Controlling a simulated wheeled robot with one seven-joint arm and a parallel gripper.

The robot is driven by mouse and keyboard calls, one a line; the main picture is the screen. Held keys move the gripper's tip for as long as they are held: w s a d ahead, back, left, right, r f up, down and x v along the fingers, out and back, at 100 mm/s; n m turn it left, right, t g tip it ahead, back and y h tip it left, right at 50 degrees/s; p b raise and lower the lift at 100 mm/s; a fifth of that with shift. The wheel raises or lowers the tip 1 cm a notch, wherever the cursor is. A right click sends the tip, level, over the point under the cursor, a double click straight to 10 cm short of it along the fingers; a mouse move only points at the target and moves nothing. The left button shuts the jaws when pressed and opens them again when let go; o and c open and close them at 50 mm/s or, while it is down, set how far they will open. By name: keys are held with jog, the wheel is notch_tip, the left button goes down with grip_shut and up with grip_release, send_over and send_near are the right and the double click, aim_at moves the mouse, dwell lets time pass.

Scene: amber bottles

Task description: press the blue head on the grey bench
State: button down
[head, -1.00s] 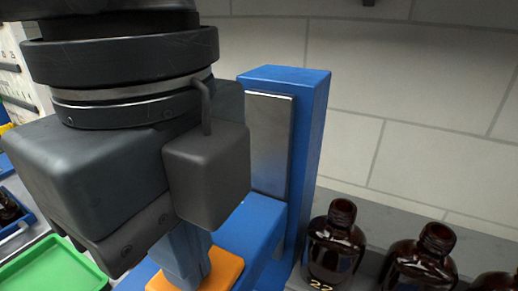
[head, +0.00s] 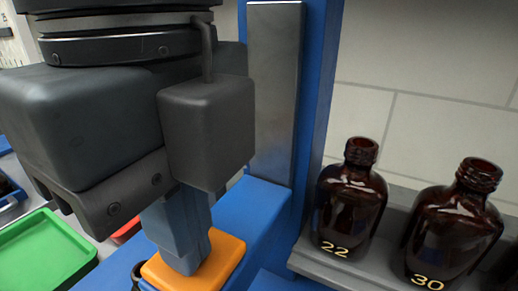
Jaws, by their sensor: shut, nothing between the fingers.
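The blue head (head: 245,212) is a block reaching forward from a tall blue column (head: 322,90) with a metal strip (head: 275,95) on its face. An orange pad (head: 222,262) lies on top of the head. My gripper (head: 187,268) is shut and empty, pointing down, with its fingertips at the orange pad and seeming to touch it. My gripper's body hides part of the head.
Amber bottles marked 22 (head: 350,200) and 30 (head: 452,225) stand right of the column. A green tray (head: 40,255) lies at the lower left, with a red item (head: 127,231) near it. A dark object (head: 137,272) shows partly beside the pad. A pale block wall is behind.

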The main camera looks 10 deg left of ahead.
jog(key=shift+f, duration=0.25)
notch_tip(320, 180, up, 15)
jog(key=p, duration=0.1)
jog(key=shift+f, duration=0.2)
dwell(0.4)
